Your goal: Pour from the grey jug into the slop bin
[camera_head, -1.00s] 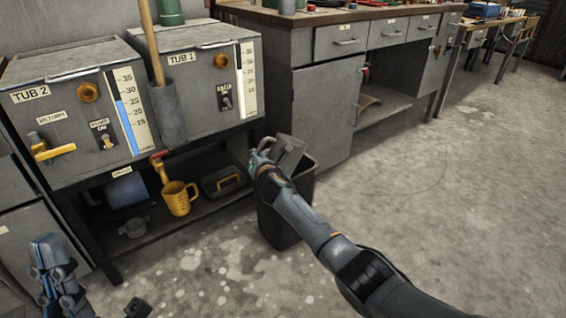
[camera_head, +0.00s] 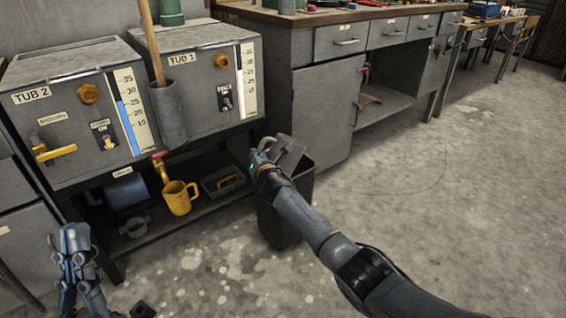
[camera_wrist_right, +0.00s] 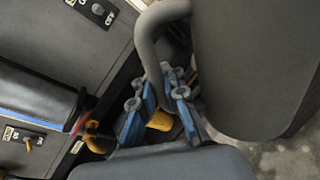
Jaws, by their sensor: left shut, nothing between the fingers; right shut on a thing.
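The grey jug (camera_head: 291,152) is at the mouth of the dark slop bin (camera_head: 284,222) in the head view, tilted over its opening. My right gripper (camera_head: 262,160) is shut on the jug's handle. In the right wrist view the jug's grey body (camera_wrist_right: 255,60) fills the upper right, and its curved handle runs down between the blue fingers of the right gripper (camera_wrist_right: 165,95). The jug's contents and any stream are not visible. My left gripper (camera_head: 75,242) is shut and empty at the lower left, away from the bin.
Tub 2 (camera_head: 70,105) and Tub 1 (camera_head: 205,90) stand at the left. A workbench (camera_head: 320,110) stands behind the bin. The floor to the right is clear.

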